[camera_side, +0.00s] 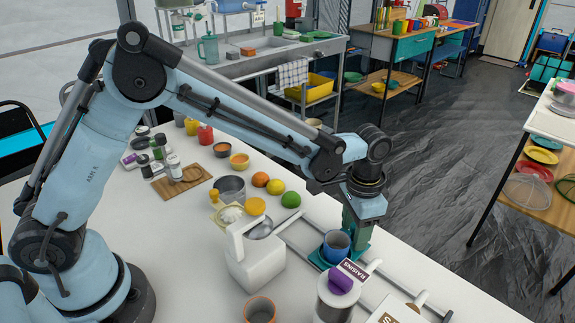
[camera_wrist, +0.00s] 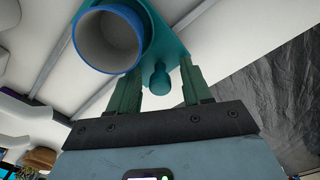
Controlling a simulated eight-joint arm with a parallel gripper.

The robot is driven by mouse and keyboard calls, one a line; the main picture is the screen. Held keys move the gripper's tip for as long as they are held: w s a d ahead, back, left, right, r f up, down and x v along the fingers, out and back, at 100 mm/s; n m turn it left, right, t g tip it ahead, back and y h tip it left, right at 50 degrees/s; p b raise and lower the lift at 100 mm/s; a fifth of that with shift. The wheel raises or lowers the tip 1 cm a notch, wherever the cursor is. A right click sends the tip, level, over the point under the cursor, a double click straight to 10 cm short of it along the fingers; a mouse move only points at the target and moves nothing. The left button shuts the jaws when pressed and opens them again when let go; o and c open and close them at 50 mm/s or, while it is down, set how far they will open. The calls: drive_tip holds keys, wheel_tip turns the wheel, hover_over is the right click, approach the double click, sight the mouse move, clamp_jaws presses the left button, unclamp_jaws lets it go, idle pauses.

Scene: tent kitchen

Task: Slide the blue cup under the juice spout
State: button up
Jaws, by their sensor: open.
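The blue cup (camera_side: 336,246) stands upright on a teal carriage (camera_side: 318,260), right of the white appliance on the side view's table. The cup also shows in the wrist view (camera_wrist: 110,40), at the upper left, with its pale inside empty. The teal carriage (camera_wrist: 172,38) has a rounded knob (camera_wrist: 160,80) pointing toward my gripper. My gripper (camera_wrist: 158,80) is open, its green fingers on either side of the knob, with gaps visible. In the side view, my gripper (camera_side: 357,238) is low beside the cup and carriage. I cannot identify the juice spout with certainty.
Two metal rails (camera_side: 384,268) run along the table under the carriage. A white appliance (camera_side: 258,262) stands left of the cup. A raisins canister (camera_side: 335,303) stands close in front. A green lime (camera_side: 291,199) and other fruit lie behind.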

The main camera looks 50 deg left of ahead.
drive_tip(key=c, duration=0.8)
drive_tip(key=shift+a, duration=4.25)
drive_tip(key=o, duration=0.8)
wheel_tip(320, 180, up, 7)
drive_tip(key=shift+r, duration=0.1)
